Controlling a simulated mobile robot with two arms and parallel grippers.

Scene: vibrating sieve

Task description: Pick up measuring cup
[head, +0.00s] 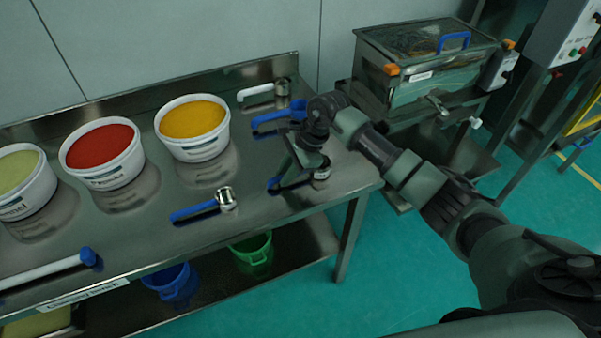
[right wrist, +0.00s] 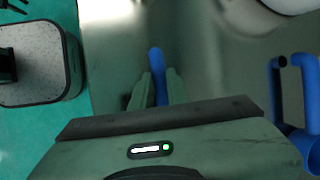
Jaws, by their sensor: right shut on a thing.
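My right gripper (head: 281,180) is low over the steel bench and shut on the blue handle of a measuring cup. The handle (right wrist: 157,62) shows between the two fingers in the right wrist view. In the head view the cup's small metal bowl (head: 322,174) shows right of the gripper, near the bench's right edge; part of the handle is hidden by the fingers. I cannot tell whether the cup is clear of the bench. A second measuring cup with a blue handle (head: 193,211) lies left of it. My left gripper is not in view.
Tubs of yellow (head: 193,147), red (head: 116,177) and pale green (head: 23,205) material stand on the bench (head: 260,236). A blue object (head: 270,118) and a white-handled cup (head: 255,92) lie behind the gripper. The sieve machine (head: 430,75) stands back right.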

